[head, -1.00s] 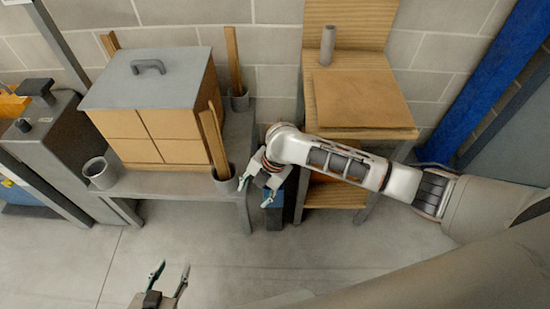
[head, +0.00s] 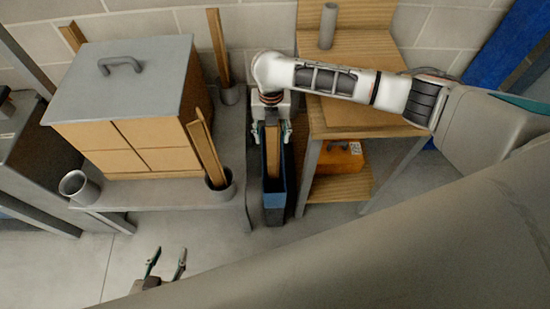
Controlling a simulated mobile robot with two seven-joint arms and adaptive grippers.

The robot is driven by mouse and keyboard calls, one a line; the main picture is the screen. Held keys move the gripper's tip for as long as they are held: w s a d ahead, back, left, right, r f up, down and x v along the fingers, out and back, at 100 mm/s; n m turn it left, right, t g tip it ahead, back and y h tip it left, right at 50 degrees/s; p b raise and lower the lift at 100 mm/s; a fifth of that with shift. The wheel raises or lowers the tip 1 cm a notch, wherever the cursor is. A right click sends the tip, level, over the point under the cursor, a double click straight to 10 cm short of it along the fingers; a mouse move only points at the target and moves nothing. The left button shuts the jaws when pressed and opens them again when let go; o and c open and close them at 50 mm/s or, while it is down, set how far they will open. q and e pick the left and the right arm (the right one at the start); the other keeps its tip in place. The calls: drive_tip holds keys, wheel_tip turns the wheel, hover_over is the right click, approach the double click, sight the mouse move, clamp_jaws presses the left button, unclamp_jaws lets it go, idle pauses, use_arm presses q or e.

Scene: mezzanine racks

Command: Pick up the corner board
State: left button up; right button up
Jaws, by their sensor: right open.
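A tan corner board (head: 273,160) stands in the narrow blue-and-dark bin (head: 274,200) between the grey table and the wooden shelf stand. My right gripper (head: 272,133) is open, pointing down at the bin's top, with one finger on each side of this board; I cannot tell whether they touch it. More corner boards stand in holders at the table's corners: one at the front right (head: 204,150), one at the back right (head: 218,48) and one at the back left (head: 72,38). My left gripper (head: 167,262) is open and empty over the floor at the bottom.
A stack of boxes (head: 130,140) under a grey lid (head: 122,75) with a handle fills most of the grey table (head: 150,192). An empty grey holder (head: 78,186) is at its front left. The wooden stand (head: 350,118) holds a grey cylinder (head: 328,25) and an orange box (head: 340,155).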

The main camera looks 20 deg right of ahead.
sight(273, 144)
drive_tip(key=f, duration=0.1)
drive_tip(key=f+b, duration=0.1)
drive_tip(key=f, duration=0.2)
drive_tip(key=shift+s+d, duration=0.2)
drive_tip(key=shift+s, duration=0.05)
drive_tip(key=shift+w+f, duration=0.1)
drive_tip(key=shift+f, duration=0.3)
drive_tip(key=shift+w+r, duration=0.1)
drive_tip(key=shift+c, duration=0.7)
drive_tip(key=c, duration=1.3)
use_arm(q)
drive_tip(key=shift+w+a+f, duration=0.15)
drive_tip(key=shift+w+a, duration=0.15)
drive_tip(key=shift+w, duration=0.3)
use_arm(e)
clamp_jaws()
